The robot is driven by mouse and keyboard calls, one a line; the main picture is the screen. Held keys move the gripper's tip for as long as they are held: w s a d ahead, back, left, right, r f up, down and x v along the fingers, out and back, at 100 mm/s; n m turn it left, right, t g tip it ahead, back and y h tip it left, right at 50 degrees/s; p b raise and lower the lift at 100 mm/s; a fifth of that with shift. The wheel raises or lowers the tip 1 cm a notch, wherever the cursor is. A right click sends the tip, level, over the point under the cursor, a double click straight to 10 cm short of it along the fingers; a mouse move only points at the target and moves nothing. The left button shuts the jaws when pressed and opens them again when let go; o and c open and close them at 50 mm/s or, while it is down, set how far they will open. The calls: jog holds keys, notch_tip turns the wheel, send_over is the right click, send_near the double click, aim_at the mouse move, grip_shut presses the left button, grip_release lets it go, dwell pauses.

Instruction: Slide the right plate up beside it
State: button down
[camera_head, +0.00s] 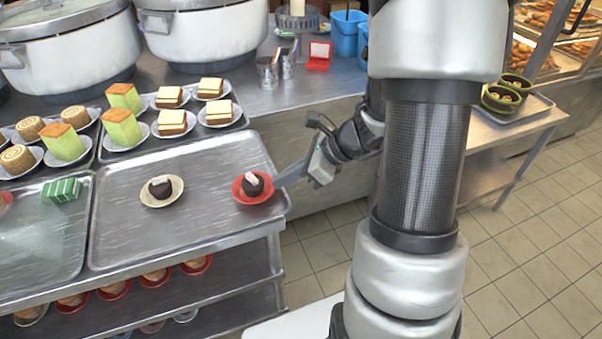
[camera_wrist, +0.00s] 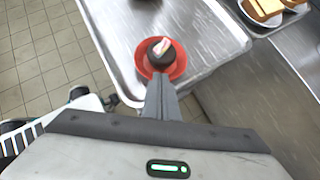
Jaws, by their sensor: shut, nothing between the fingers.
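The right plate (camera_head: 240,190) is a red dish holding a dark round cake with a pale strip on top. It sits near the right edge of a metal tray (camera_head: 120,240). The other plate (camera_head: 147,200), cream coloured, stands apart to its left with a similar dark cake (camera_head: 160,187). My gripper (camera_head: 283,179) is shut and empty, at the right side of the red plate. In the wrist view the closed fingertips (camera_wrist: 161,82) reach the near rim of the red plate (camera_wrist: 178,68); I cannot tell whether they touch it.
Trays with square and rolled cakes on small plates (camera_head: 122,131) fill the counter behind. Large pots (camera_head: 205,30) stand farther back. A second tray with a green striped block (camera_head: 60,190) is at left. The tray is bare between the two plates.

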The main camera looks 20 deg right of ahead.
aim_at(261, 180)
jog(key=shift+w+a+r, duration=0.1)
jog(key=shift+w+a, duration=0.4)
jog(key=shift+a, duration=0.15)
jog(key=shift+w+a+r, duration=0.1)
jog(key=shift+w+a, duration=0.35)
jog(key=shift+a, duration=0.2)
jog(key=w+a, duration=0.2)
jog(key=a, duration=0.1)
jog(key=w+a, duration=0.5)
jog(key=a, duration=0.2)
jog(key=shift+w+a, duration=0.1)
jog(key=shift+w, duration=0.05)
